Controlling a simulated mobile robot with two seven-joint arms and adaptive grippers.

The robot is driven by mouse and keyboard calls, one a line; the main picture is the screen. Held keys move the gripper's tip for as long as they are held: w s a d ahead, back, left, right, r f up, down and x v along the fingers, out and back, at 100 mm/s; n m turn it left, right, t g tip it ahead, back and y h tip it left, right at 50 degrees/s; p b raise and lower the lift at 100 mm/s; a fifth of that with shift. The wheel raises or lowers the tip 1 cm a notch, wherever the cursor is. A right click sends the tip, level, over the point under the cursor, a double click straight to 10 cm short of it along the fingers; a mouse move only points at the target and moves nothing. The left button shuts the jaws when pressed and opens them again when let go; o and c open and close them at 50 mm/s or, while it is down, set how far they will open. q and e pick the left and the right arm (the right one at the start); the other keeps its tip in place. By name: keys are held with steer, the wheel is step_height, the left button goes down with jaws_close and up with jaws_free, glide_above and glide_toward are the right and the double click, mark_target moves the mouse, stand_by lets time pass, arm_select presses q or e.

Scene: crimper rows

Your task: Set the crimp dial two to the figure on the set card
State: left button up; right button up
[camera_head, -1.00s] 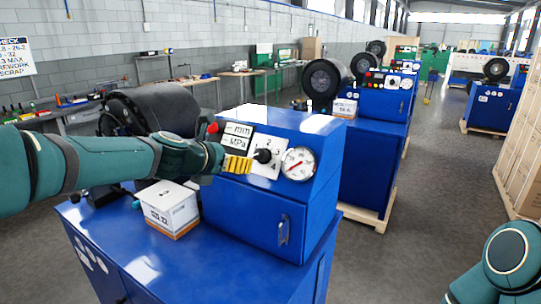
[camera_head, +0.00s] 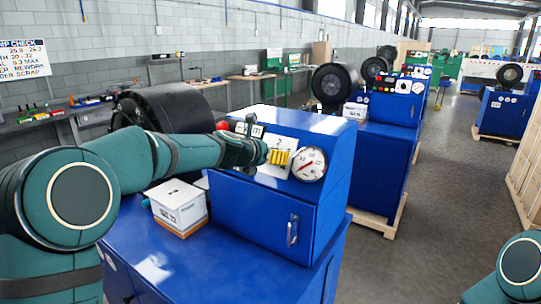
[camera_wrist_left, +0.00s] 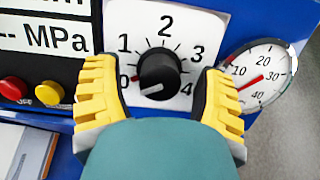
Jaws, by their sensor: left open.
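The crimp dial (camera_wrist_left: 160,75) is a black knob on a white plate with figures 1 to 4 showing. Its white mark points to the lower left, near the low end of the scale. My left gripper (camera_wrist_left: 156,74) is open, with one yellow finger on each side of the knob; I cannot tell if they touch it. In the head view the left gripper (camera_head: 279,157) is in front of the dial plate (camera_head: 283,147) and hides the knob. I cannot make out which item is the set card. My right gripper is out of view.
A pressure gauge (camera_head: 310,164) sits right of the dial on the blue cabinet (camera_head: 262,207). Red and yellow buttons (camera_wrist_left: 48,93) lie to the left. A white box (camera_head: 180,205) stands on the bench. A wall sign (camera_head: 22,60) carries crimp check figures. Similar machines stand behind.

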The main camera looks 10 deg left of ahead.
arm_select(q)
steer(key=shift+w, duration=0.15)
jaws_close()
steer(key=shift+m, duration=0.3)
